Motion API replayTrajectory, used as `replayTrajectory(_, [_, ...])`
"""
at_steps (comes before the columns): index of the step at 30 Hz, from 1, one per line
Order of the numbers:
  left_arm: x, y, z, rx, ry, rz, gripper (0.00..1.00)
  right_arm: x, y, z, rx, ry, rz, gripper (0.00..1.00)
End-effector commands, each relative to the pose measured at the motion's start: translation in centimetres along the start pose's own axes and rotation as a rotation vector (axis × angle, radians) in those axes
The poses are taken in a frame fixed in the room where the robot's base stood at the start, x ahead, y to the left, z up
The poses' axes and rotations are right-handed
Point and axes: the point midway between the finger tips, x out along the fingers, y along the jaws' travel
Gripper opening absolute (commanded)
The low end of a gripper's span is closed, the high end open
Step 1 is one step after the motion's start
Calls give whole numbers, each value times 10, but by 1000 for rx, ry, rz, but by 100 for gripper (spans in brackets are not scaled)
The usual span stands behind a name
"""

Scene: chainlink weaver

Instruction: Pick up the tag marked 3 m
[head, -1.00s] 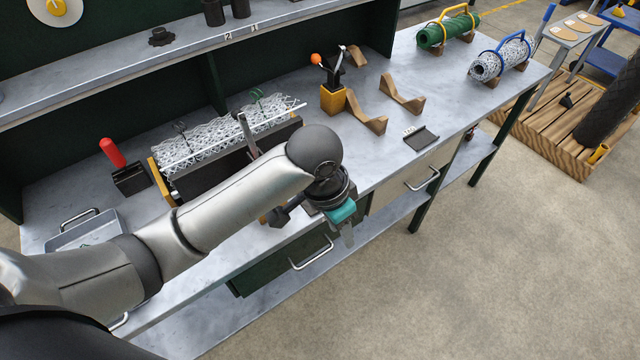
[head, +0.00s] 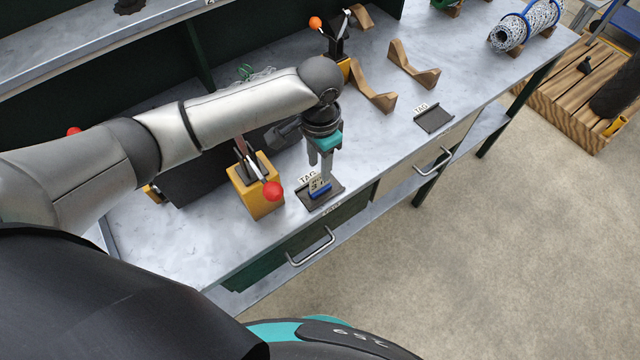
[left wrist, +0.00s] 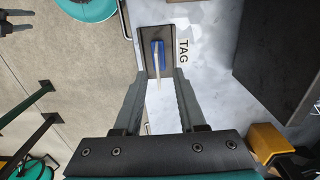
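A small tag (head: 319,188) with a blue part stands on a dark holder (head: 307,203) labelled TAG, near the bench's front edge. Its marking is too small to read. In the left wrist view the blue tag (left wrist: 158,50) with a pale strip shows on the dark holder (left wrist: 146,36). My left gripper (head: 321,172) points down at it, and its fingers are apart. In the left wrist view the open fingers (left wrist: 159,78) lie on both sides of the tag's line, with nothing visibly clamped. A dark two-pronged part at the wrist view's upper left may be my right gripper; I cannot be sure.
A yellow block (head: 262,202) with a red-balled tool stands just left of the tag holder. A second dark holder (head: 434,121) lies to the right, looking empty. Wooden cradles (head: 415,68) stand behind. A drawer handle (head: 312,248) sticks out below the front edge.

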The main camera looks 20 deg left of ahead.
Motion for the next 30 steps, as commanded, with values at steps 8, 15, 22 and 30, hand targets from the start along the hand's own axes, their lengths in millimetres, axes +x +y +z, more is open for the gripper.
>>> replayTrajectory(8, [23,1,0,1,0,-1,40,5,4,-20,-2,35,6,50])
replayTrajectory(15, [58,4,2,1,-1,-1,40,13,4,-19,-2,34,6,50])
replayTrajectory(22, [64,4,1,2,1,-2,40,14,4,-16,-1,29,5,50])
replayTrajectory(30, [63,3,1,2,1,-2,21,13,4,-13,-1,23,5,50])
